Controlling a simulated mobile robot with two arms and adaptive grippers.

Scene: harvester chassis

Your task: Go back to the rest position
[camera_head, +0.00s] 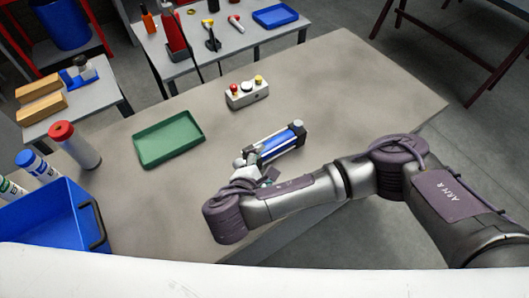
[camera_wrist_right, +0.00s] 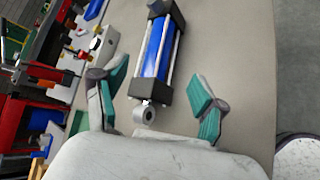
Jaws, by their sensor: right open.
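My right gripper (camera_head: 256,173) reaches in from the right side of the head view, low over the grey table (camera_head: 350,80). In the right wrist view its two teal-padded fingers (camera_wrist_right: 160,98) are spread wide apart and nothing is held. A blue cylinder with black end blocks and silver rods (camera_head: 278,143) lies on the table just beyond the gripper. In the wrist view the cylinder (camera_wrist_right: 157,50) points away from me, its round metal eye end lying between the fingers, apart from both pads. My left gripper is not in view.
A green tray (camera_head: 169,139) and a white button box (camera_head: 246,92) are on the table. A blue bin (camera_head: 48,222) and red-capped tube (camera_head: 75,146) stand at the left. Side tables with tools are behind. The table's right part is clear.

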